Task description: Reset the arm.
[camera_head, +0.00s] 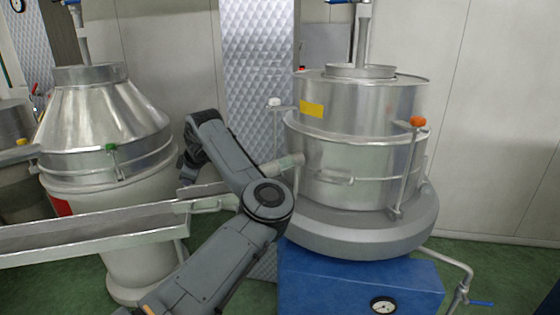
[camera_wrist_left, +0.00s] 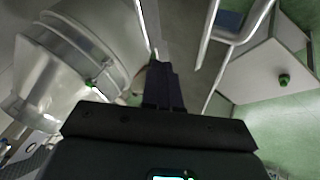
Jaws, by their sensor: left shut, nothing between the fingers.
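My left arm (camera_head: 225,150) rises from the bottom edge in the head view, bends at a round joint and reaches up and left between two steel machines. My left gripper (camera_head: 192,157) shows as a small dark shape beside the upper end of this arm, partly hidden by it. In the left wrist view my left gripper (camera_wrist_left: 160,72) points away from the camera, with its dark fingers together and nothing between them. My right gripper is not in view.
A conical steel vessel (camera_head: 105,115) stands at the left, with a long metal trough (camera_head: 90,230) in front. A steel drum machine (camera_head: 360,130) on a blue base (camera_head: 340,285) stands close at the right. A quilted metal column (camera_head: 258,70) is behind the arm.

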